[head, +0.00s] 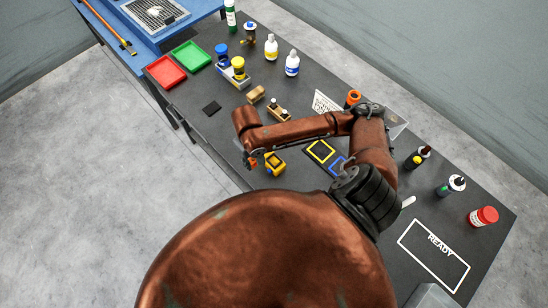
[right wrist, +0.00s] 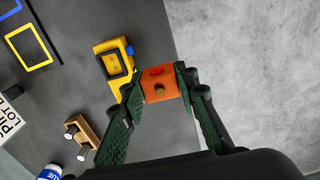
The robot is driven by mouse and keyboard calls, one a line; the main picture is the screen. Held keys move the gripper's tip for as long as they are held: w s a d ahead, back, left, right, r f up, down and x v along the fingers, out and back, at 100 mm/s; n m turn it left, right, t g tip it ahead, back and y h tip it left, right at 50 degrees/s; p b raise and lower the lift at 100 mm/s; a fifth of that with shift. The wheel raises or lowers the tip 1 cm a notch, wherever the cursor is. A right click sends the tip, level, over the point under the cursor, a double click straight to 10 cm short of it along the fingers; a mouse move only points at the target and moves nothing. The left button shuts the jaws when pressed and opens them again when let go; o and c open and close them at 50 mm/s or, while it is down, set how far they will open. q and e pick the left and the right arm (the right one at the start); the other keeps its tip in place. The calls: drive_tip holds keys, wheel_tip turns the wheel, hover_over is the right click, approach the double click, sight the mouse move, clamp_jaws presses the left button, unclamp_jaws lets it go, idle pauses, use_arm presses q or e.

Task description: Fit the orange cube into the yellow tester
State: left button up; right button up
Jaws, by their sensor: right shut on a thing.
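The yellow tester (head: 275,163) lies near the table's front edge in the head view. In the right wrist view the tester (right wrist: 103,48) shows a dark-framed recess on its face and a blue knob on one side. My right gripper (head: 251,160) is just left of the tester in the head view. In the right wrist view my right gripper (right wrist: 155,84) is shut on the orange cube (right wrist: 157,93), which has a red mark and a brownish round spot. The cube overlaps the tester's end in that view; whether they touch I cannot tell. My left gripper is not in view.
A wooden block with pegs (right wrist: 82,137) stands near the tester. Yellow (head: 320,151) and blue outlines are marked on the dark table. The table's front edge is close to the gripper.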

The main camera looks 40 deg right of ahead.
drive_tip(key=d+f, duration=0.2)
drive_tip(key=d, duration=0.3)
drive_tip(key=p, duration=0.1)
hover_over(275, 162)
drive_tip(key=f, duration=0.5)
drive_tip(key=shift+w+a+f, duration=0.15)
drive_tip(key=shift+a+f, duration=0.1)
drive_tip(key=shift+a, duration=0.1)
drive_tip(key=f, duration=0.3)
drive_tip(key=shift+d, duration=0.3)
drive_tip(key=shift+c, duration=0.5)
drive_tip(key=shift+f, duration=0.35)
clamp_jaws()
drive_tip(key=shift+s+a+f, duration=0.1)
drive_tip(key=shift+s, duration=0.2)
drive_tip(key=o, duration=0.9)
unclamp_jaws()
drive_tip(key=o, duration=0.3)
drive_tip(key=shift+w+f, duration=0.1)
drive_tip(key=shift+f, duration=0.1)
drive_tip(key=shift+o, duration=0.2)
drive_tip(key=shift+r, duration=0.1)
drive_tip(key=shift+r, duration=0.1)
